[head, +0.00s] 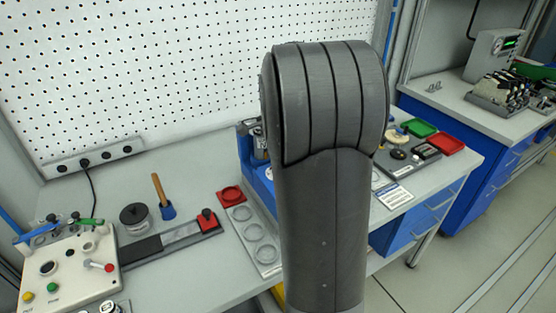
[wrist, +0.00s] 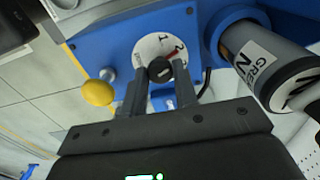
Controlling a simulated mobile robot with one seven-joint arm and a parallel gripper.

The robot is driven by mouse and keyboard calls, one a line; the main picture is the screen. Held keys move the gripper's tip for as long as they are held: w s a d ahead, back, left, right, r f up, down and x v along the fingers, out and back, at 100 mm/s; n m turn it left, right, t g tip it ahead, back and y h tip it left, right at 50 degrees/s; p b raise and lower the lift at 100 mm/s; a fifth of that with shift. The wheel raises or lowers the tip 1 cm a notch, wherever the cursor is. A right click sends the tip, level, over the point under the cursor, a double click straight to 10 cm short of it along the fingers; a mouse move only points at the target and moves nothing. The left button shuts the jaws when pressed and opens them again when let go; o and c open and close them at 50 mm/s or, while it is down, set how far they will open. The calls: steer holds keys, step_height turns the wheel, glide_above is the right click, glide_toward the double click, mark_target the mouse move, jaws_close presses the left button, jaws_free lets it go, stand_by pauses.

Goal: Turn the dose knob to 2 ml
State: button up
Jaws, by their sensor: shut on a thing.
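In the wrist view, the dose knob (wrist: 160,71) is small, round and dark, on a white dial (wrist: 146,48) marked 1 and 2. A red mark shows at the knob's upper right, on the side near the 2; its exact setting is hard to read. My gripper (wrist: 160,73) is shut on the knob, one finger on each side. The dial sits on a blue housing (wrist: 110,45), partly seen in the head view (head: 262,183). My own arm hides the knob and gripper in the head view.
A grey cylinder with a lettered label (wrist: 262,65) stands close right of the dial. A yellow ball knob (wrist: 98,92) is at its left. In the head view, a control box (head: 75,265) and a wooden-handled tool (head: 160,190) stand left on the bench.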

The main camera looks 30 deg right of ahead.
steer(key=o, duration=1)
step_height(320, 180, up, 11)
steer(key=shift+f, duration=0.1)
stand_by(0.4)
steer(key=s+a+f+n+t, duration=0.1)
steer(key=s+a+n+t, duration=0.1)
steer(key=s+a+n, duration=0.4)
steer(key=s+a+f+n+t, duration=0.1)
steer(key=s+a+n, duration=0.5)
steer(key=s, duration=0.2)
steer(key=s+a+f+n+t, duration=0.1)
steer(key=s+a+n+t, duration=0.1)
steer(key=s+a+n, duration=0.4)
steer(key=shift+s+a+t, duration=0.1)
steer(key=shift+s+t, duration=0.2)
steer(key=shift+s, duration=0.8)
